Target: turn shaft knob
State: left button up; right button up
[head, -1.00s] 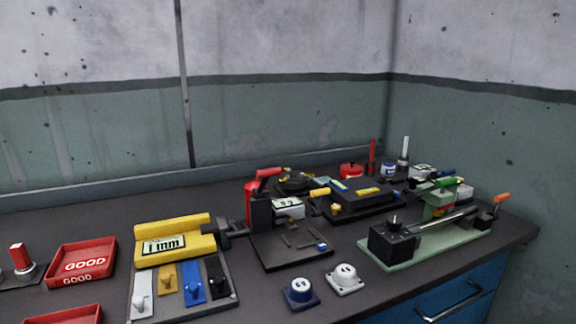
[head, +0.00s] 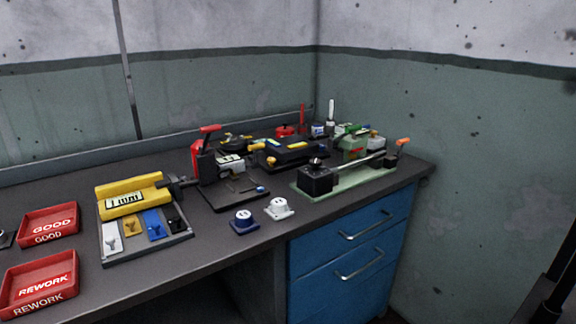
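A small dark knob (head: 316,161) sits on top of a black box (head: 316,181) at the left end of a green base plate (head: 350,186) in the head view. The knob's exact angle is too small to read. Neither of my grippers shows in the view.
Blue and white round knobs (head: 279,208) stand near the bench's front edge. A yellow gauge fixture (head: 130,197) and red trays (head: 48,225) are to the left. Blue drawers (head: 345,240) are under the bench's right end. A grey wall (head: 470,150) closes the right side.

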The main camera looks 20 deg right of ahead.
aim_at(316, 163)
jog(key=u, duration=0.7)
jog(key=i, duration=0.7)
